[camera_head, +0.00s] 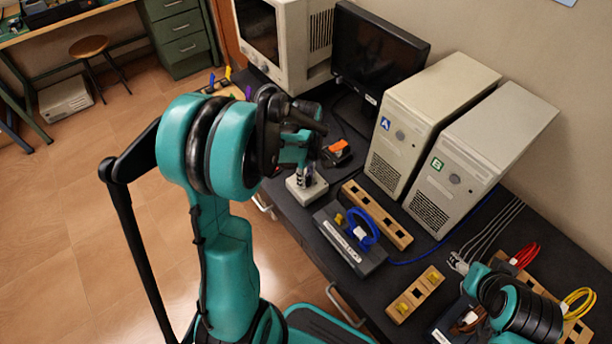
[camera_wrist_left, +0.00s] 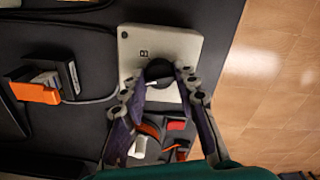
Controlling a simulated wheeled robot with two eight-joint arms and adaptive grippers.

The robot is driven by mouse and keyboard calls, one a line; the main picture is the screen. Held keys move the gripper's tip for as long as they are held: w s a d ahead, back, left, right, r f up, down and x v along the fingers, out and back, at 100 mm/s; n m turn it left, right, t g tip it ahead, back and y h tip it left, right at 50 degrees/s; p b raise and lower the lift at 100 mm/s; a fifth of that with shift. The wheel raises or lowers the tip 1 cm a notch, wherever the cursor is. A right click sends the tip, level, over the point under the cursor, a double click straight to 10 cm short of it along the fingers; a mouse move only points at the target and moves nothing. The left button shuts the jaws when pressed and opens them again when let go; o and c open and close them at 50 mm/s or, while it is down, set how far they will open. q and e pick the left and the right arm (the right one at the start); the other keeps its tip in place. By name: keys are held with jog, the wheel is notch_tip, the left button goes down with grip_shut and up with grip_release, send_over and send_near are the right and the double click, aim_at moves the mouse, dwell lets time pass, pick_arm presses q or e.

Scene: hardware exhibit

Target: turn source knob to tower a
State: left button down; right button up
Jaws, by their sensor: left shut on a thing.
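The source box is a small pale box (camera_head: 307,190) on the dark desk, left of the towers. In the left wrist view, it shows a letter B (camera_wrist_left: 144,53) and a round black knob (camera_wrist_left: 159,70). My left gripper (camera_head: 304,174) is over the box, its fingers on both sides of the knob and shut on it. Tower A (camera_head: 405,105), with a blue A label, stands beside tower B (camera_head: 470,150), with a green B label. My right gripper (camera_head: 459,263) shows small at the right; its jaws are unclear.
A black monitor (camera_head: 375,55) and a beige CRT (camera_head: 285,40) stand behind. An orange-and-black connector (camera_head: 339,148) lies near the box. In front of the towers are a dark unit (camera_head: 350,248) with a blue cable loop and wooden blocks (camera_head: 378,218). Red and yellow cables lie right.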

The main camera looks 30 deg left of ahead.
pick_arm(q)
jog(key=n, duration=0.5)
dwell(0.6)
jog(key=c, duration=1.2)
grip_release()
jog(key=shift+o, duration=0.2)
notch_tip(320, 180, up, 12)
